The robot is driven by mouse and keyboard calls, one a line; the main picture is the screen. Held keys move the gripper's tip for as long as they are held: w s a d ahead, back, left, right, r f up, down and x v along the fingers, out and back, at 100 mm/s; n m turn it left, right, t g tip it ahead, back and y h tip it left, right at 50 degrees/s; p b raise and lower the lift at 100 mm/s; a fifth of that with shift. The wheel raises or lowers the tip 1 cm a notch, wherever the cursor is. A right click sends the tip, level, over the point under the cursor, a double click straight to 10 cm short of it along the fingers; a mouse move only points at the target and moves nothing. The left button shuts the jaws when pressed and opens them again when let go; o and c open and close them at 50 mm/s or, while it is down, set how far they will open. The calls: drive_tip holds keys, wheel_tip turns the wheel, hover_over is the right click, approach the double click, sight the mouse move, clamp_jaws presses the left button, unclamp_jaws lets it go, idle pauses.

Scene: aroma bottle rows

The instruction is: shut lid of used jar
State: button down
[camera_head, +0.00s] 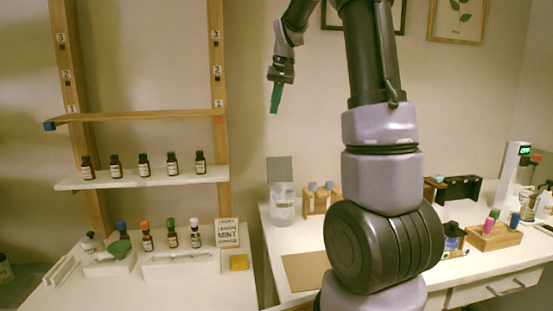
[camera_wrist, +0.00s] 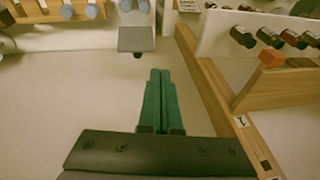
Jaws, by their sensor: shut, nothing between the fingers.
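The used jar (camera_head: 283,207) is a clear jar with a pale label, standing at the left end of the right-hand table. Its flat grey square lid (camera_head: 279,169) stands raised above the jar's mouth, so the jar is open. In the wrist view the lid (camera_wrist: 136,39) shows as a grey plate just beyond my fingertips, with part of the jar (camera_wrist: 133,8) behind it. My gripper (camera_head: 275,108) has green fingers pointing down, high above the jar and apart from it. In the wrist view the fingers (camera_wrist: 160,74) are closed together and empty.
A wooden rack (camera_head: 322,201) with blue-grey stoppered bottles stands right of the jar. A white shelf (camera_head: 140,179) and wooden uprights (camera_head: 218,90) with dark bottles stand at left. A brown mat (camera_head: 305,270) lies in front of the jar. The air around my gripper is clear.

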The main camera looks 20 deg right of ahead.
drive_tip(key=n+g+h, duration=0.1)
drive_tip(key=g, duration=0.1)
hover_over(279, 169)
drive_tip(key=w+d, duration=0.1)
drive_tip(key=w, duration=0.7)
wheel_tip(279, 169, down, 12)
drive_tip(key=f, duration=1)
drive_tip(key=shift+w+d, duration=0.25)
drive_tip(key=shift+w, duration=0.05)
drive_tip(key=s, duration=0.1)
drive_tip(key=s+r, duration=0.1)
drive_tip(key=shift+s+a, duration=0.25)
drive_tip(key=shift+s, duration=0.55)
drive_tip(key=shift+s+r, duration=0.1)
drive_tip(key=shift+s+a+r+t, duration=0.1)
drive_tip(key=shift+s+r+t, duration=0.1)
drive_tip(key=shift+t, duration=0.2)
